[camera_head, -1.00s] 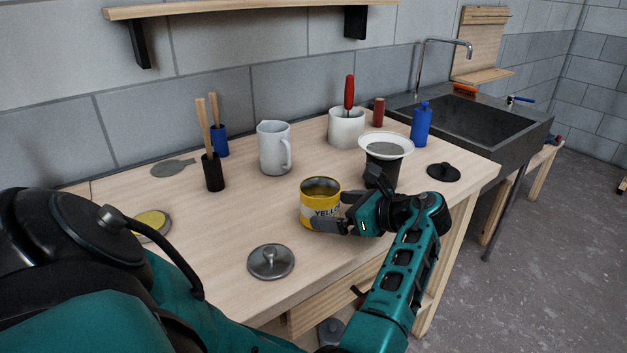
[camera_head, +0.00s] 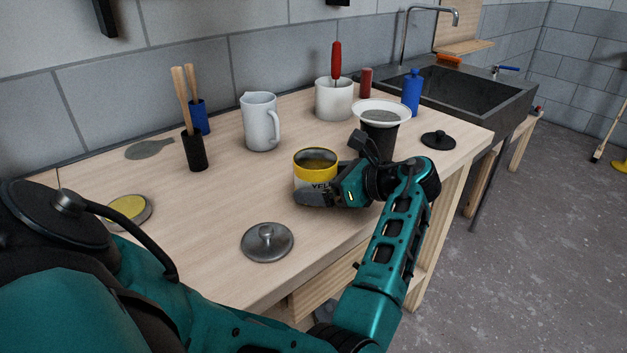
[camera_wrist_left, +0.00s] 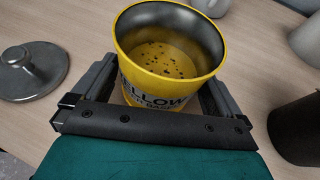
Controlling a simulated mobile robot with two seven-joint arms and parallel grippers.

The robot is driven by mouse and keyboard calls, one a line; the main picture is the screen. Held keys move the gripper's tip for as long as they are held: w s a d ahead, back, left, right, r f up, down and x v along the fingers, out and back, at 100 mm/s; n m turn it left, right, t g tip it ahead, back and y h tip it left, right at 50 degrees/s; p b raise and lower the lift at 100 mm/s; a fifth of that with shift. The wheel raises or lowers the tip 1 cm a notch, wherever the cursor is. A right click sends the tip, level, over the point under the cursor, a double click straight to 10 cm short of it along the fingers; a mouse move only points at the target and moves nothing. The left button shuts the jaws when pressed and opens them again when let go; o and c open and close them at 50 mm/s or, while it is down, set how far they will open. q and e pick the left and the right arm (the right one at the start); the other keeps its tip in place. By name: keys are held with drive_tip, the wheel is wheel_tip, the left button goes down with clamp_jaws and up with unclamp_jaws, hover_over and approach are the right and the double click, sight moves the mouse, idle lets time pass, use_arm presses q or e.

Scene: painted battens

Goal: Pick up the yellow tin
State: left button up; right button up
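The yellow tin (camera_head: 316,164) stands upright on the wooden workbench (camera_head: 208,225), its open top facing up. The wrist view shows the tin (camera_wrist_left: 170,50) close up, with dark specks inside on its yellow bottom. My left gripper (camera_head: 318,190) reaches it from the right in the head view. In the wrist view its two fingers (camera_wrist_left: 158,85) lie on either side of the tin, seemingly open with narrow gaps. The near finger hides the tin's lower front in the head view. My right gripper is in neither view.
A grey knobbed lid (camera_head: 267,242) lies in front of the tin. A funnel on a dark vessel (camera_head: 382,112) stands close behind the gripper. A white pitcher (camera_head: 260,122), a white crock (camera_head: 333,100) and brush holders (camera_head: 196,150) stand further back. The bench's left middle is clear.

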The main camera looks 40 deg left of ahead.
use_arm(q)
drive_tip(key=c, duration=1)
drive_tip(key=shift+c, duration=0.4)
drive_tip(key=shift+r, duration=0.15)
